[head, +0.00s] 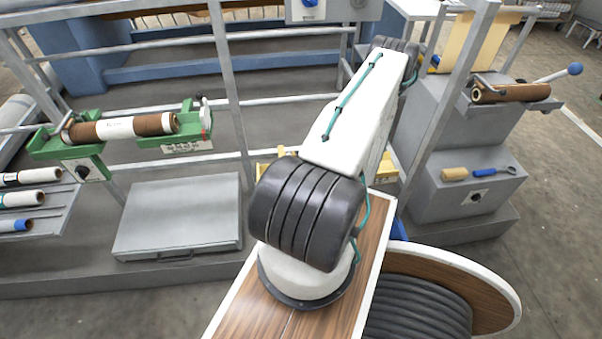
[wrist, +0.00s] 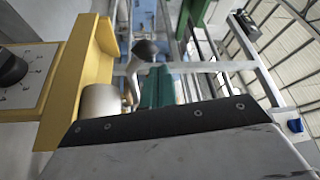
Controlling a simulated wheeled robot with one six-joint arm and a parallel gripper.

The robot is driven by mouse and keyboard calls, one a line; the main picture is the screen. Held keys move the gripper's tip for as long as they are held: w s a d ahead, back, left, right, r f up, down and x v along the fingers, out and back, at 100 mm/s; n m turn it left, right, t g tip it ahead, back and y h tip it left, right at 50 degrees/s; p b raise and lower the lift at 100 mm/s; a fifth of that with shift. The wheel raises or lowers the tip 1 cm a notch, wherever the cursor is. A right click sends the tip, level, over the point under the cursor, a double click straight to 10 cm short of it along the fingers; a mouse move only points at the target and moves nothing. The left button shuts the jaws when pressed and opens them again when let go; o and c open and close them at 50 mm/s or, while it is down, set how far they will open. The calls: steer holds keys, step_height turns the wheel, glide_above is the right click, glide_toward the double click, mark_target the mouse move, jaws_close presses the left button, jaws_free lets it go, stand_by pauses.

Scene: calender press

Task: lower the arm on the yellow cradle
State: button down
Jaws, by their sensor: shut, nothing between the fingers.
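The yellow cradle (head: 387,168) is mostly hidden behind my arm in the head view. In the wrist view its yellow frame (wrist: 92,70) stands at the left, with a pale panel and black dial on its side. The beige end of a roll (wrist: 101,108) shows beside the frame. A metal arm with a dark rounded knob (wrist: 148,49) rises beside the roll; its exact tilt is unclear. My gripper (wrist: 156,74) shows its teal fingers shut and empty, just right of the metal arm. Whether they touch it I cannot tell. The head view hides my gripper.
A green cradle (head: 62,150) holding a brown-and-white roll stands at the left. A grey case (head: 180,215) lies in front. Metal posts and rails cross the scene. At the right a grey stepped stand (head: 440,125) bears another roll and a blue-knobbed lever (head: 574,69).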

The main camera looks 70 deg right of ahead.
steer(key=s+d+f, duration=0.1)
steer(key=s+d, duration=0.2)
steer(key=s, duration=0.6)
steer(key=shift+d+f, duration=0.15)
steer(key=shift+d, duration=0.15)
